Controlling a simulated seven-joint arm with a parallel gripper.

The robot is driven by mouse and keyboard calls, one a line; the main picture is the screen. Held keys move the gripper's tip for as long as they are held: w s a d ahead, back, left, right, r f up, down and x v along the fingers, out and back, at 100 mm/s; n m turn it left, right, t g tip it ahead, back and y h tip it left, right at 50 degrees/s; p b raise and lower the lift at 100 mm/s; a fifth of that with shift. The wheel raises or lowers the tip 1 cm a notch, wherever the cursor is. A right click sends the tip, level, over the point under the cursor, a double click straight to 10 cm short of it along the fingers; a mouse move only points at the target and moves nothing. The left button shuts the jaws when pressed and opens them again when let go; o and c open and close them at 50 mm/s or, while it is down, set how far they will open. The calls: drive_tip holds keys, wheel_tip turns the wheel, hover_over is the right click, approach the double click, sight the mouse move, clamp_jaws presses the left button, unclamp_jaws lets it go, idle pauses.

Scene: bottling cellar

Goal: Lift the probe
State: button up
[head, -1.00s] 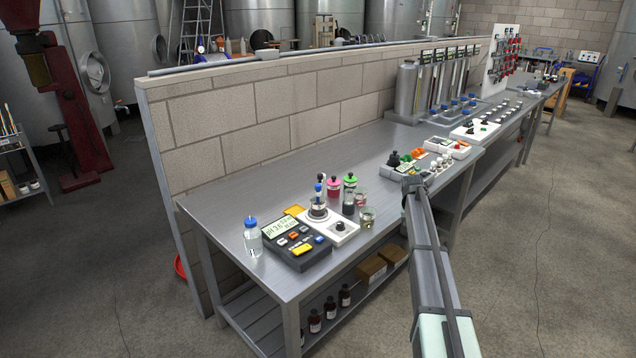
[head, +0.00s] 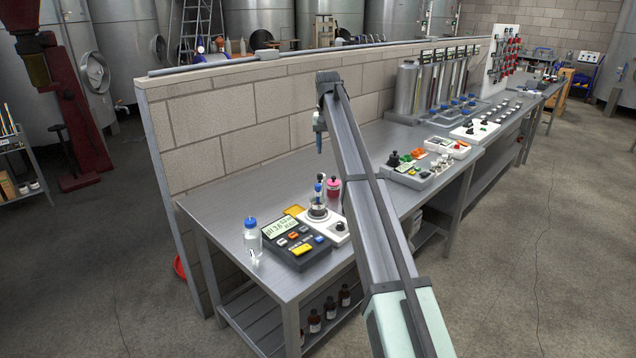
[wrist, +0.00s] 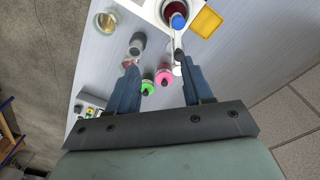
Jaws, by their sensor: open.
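The probe (head: 318,188), with a blue body, stands upright in a small glass beaker on a white stirrer (head: 338,229) beside the pH meter (head: 297,244). In the wrist view its blue top (wrist: 178,21) shows over dark red liquid at the upper right. My gripper (head: 319,148) is above the bench, higher than the probe in the head view. In the wrist view my gripper (wrist: 155,62) is open, with nothing held between its fingers. A thin pale piece with a dark end (wrist: 178,53) shows by the right fingertip; I cannot tell whether they touch.
A pink-capped jar (wrist: 163,76), a green-capped jar (wrist: 147,88), a dark-capped jar (wrist: 137,44) and an open glass (wrist: 105,22) stand close by. A blue-capped bottle (head: 252,238) is left of the meter. The block wall (head: 250,125) rises behind the bench.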

drive_tip(key=s+a, duration=0.1)
drive_tip(key=a, duration=0.2)
hover_over(318, 197)
drive_tip(key=shift+n, duration=0.3)
drive_tip(key=f, duration=1.2)
drive_tip(key=shift+w+f, duration=0.3)
drive_tip(key=shift+f, duration=0.1)
clamp_jaws()
